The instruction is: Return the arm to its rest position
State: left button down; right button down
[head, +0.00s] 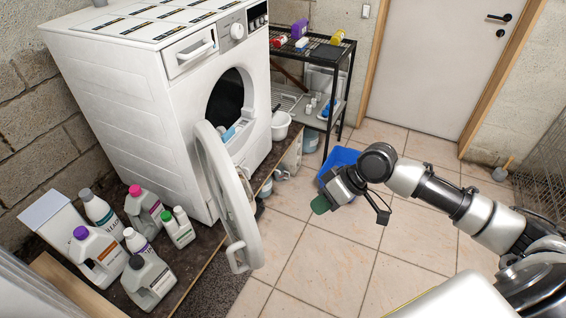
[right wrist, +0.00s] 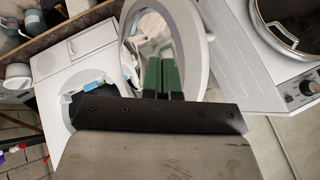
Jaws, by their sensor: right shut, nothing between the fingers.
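My right arm comes in from the right in the head view, and its gripper (head: 321,204) hangs over the tiled floor, to the right of the open washer door. In the right wrist view the two green fingers of the right gripper (right wrist: 160,78) lie side by side, closed, with nothing held between them. The open washer door (right wrist: 197,30) shows behind the fingers in that view. My left gripper is not in the head view.
A white washing machine (head: 150,95) stands at left, its round door (head: 243,215) swung open. Several detergent bottles (head: 100,255) stand on a dark surface at lower left. A black rack (head: 345,65), a blue bin (head: 338,160) and a white door (head: 435,60) are behind. Floor at lower centre is clear.

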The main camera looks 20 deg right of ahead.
jog(key=w+d+f+m+t+h, duration=0.1)
jog(key=w+d+f, duration=0.1)
jog(key=f, duration=0.4)
jog(key=w+d+f+m+t+h, duration=0.1)
jog(key=d+f+m, duration=0.1)
jog(key=f, duration=0.3)
jog(key=s+d+f+m+h, duration=0.1)
jog(key=s+d+f+h, duration=0.15)
jog(key=f, duration=0.65)
jog(key=s+d+f+m+h, duration=0.1)
jog(key=s+f, duration=0.2)
jog(key=f, duration=0.6)
jog(key=s+a+f+g+h, duration=0.1)
jog(key=s+a+f+g, duration=0.1)
jog(key=s+f, duration=1.15)
jog(key=s+a+f+n, duration=0.1)
jog(key=s+a+f, duration=0.1)
jog(key=s, duration=0.4)
jog(key=s+a+f+n+g, duration=0.1)
jog(key=s+a+f, duration=0.1)
jog(key=s, duration=0.5)
jog(key=s+a+f, duration=0.2)
jog(key=s+a, duration=0.2)
jog(key=s, duration=0.2)
jog(key=shift+s+a+f+n+g, duration=0.3)
jog(key=shift+s+f+n+g, duration=0.05)
jog(key=shift+n+g, duration=0.05)
